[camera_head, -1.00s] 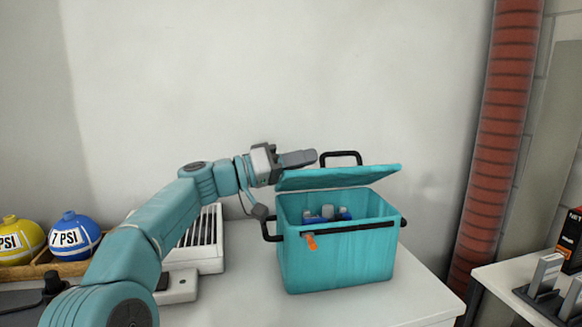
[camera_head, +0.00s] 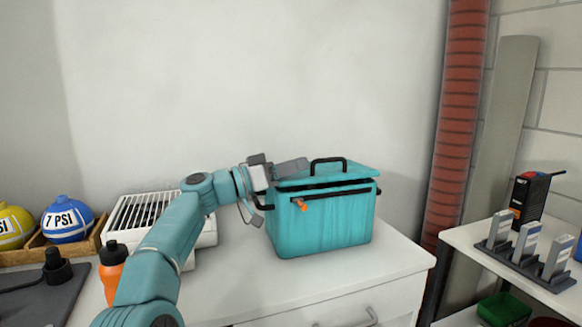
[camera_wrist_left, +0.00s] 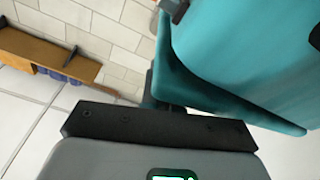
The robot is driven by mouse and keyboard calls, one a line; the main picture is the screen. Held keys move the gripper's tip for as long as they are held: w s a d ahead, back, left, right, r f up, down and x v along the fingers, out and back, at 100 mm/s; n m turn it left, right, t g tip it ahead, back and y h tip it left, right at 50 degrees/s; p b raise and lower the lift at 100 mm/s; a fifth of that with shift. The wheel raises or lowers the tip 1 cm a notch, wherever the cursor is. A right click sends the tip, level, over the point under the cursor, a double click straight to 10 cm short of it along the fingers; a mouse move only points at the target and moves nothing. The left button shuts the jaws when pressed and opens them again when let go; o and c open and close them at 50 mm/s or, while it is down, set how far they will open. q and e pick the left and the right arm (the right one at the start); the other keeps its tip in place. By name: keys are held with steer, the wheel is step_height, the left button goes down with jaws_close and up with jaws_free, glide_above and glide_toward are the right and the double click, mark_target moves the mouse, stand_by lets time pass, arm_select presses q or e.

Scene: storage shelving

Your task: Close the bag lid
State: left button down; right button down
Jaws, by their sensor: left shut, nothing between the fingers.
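A teal bag (camera_head: 322,222) stands upright on the white table, with a black band and an orange tab on its front. Its teal lid (camera_head: 345,175) with a black handle lies over the top, nearly level, with a thin dark gap along the front. The bag's inside is hidden. My left gripper (camera_head: 303,164) is shut and empty, its fingers at the lid's left end, touching or just above it; I cannot tell which. In the left wrist view the teal bag (camera_wrist_left: 245,60) fills the upper right beside the dark gripper body. My right gripper is out of view.
A white slatted unit (camera_head: 150,208), an orange bottle (camera_head: 112,268) and a wooden tray (camera_head: 85,247) with blue and yellow balls stand on the left. A second table (camera_head: 465,240) with upright grey items is at right. The white table (camera_head: 370,268) is clear before the bag.

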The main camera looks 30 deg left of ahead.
arm_select(q)
steer(key=shift+w+f, duration=0.1)
steer(key=shift+f, duration=0.2)
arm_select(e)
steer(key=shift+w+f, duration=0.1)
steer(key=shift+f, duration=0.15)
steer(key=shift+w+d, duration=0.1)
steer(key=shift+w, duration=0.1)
